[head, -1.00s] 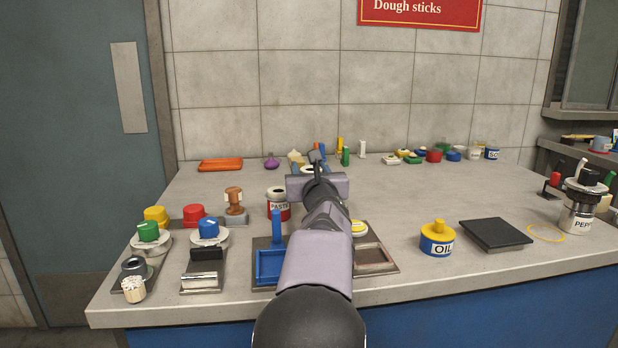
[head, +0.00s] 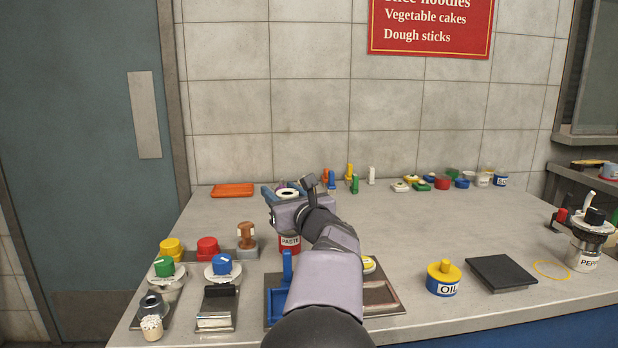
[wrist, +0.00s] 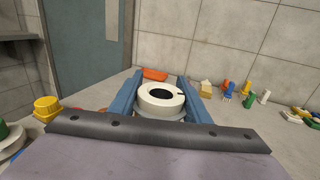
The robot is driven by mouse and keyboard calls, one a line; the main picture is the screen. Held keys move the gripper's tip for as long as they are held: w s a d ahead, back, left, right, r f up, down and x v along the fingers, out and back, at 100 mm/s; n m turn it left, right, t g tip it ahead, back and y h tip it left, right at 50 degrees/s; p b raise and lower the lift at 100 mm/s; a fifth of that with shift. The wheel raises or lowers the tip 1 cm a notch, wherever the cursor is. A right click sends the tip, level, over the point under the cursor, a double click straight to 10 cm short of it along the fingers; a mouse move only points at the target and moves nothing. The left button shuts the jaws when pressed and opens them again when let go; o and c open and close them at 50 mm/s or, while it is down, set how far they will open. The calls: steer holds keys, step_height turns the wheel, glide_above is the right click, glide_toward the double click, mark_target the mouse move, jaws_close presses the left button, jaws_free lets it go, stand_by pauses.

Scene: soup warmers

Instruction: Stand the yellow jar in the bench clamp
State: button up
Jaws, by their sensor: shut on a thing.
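My gripper (head: 285,189) is shut on a round white-topped thing (head: 288,192) with a dark hole in its top. In the wrist view this thing (wrist: 147,102) sits upright between my two blue fingers. Its sides are mostly hidden, so I cannot tell whether it is the yellow jar. In the head view my gripper appears just above the red paste jar (head: 290,243). A dark bracket with a red part (head: 561,216) at the right may be the bench clamp, but I cannot be sure. It looks empty of any yellow jar.
A blue tray with a post (head: 277,302) is at the front, left of my arm. The blue and yellow oil pot (head: 443,282) and a black plate (head: 501,272) stand right of it. An orange tray (head: 232,190) lies at the back left. The middle right of the counter is clear.

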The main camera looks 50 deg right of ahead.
steer(key=s+a+n+y+p, duration=0.1)
steer(key=a+n+y+p, duration=0.2)
steer(key=a, duration=1)
steer(key=s+a+f+n+y+p, duration=0.1)
steer(key=a+n+y+p, duration=0.2)
steer(key=a+n+y, duration=0.3)
steer(key=a+y, duration=0.5)
steer(key=a, duration=0.1)
steer(key=shift+a+n+y, duration=0.35)
steer(key=shift+n+y, duration=0.05)
steer(key=shift+f, duration=0.1)
steer(key=shift+f+b, duration=0.7)
steer(key=shift+f, duration=2.55)
